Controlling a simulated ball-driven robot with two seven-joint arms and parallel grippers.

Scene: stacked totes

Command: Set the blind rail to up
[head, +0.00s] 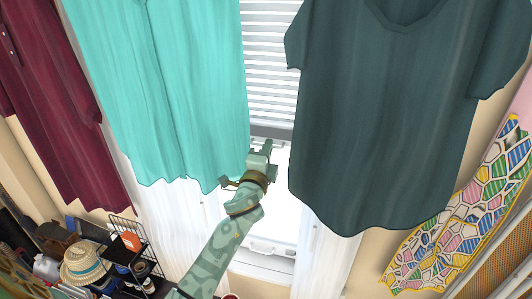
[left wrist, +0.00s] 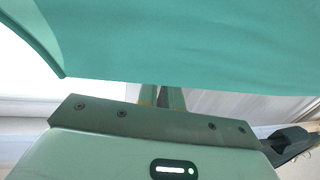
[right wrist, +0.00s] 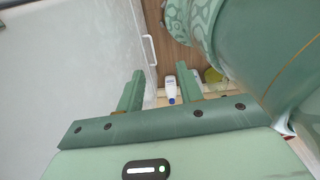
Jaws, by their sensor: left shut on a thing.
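The blind (head: 270,60) has white slats and hangs in the window between two garments. Its grey blind rail (head: 280,132) runs level along the bottom, partway down the window, with bare bright glass below. My left gripper (head: 263,148) reaches up to the rail and is shut on it. In the left wrist view, teal cloth covers the ends of the left fingers (left wrist: 161,97), so the grip itself is hidden there. My right gripper (right wrist: 160,90) shows only in its own wrist view, with its fingers apart and nothing between them.
A teal garment (head: 165,90) hangs left of the blind, close to my left gripper. A dark green shirt (head: 385,110) hangs on the right. A maroon garment (head: 62,110) hangs far left. A straw hat (head: 84,264) and small goods stand lower left. A white bottle (right wrist: 171,90) shows below my right gripper.

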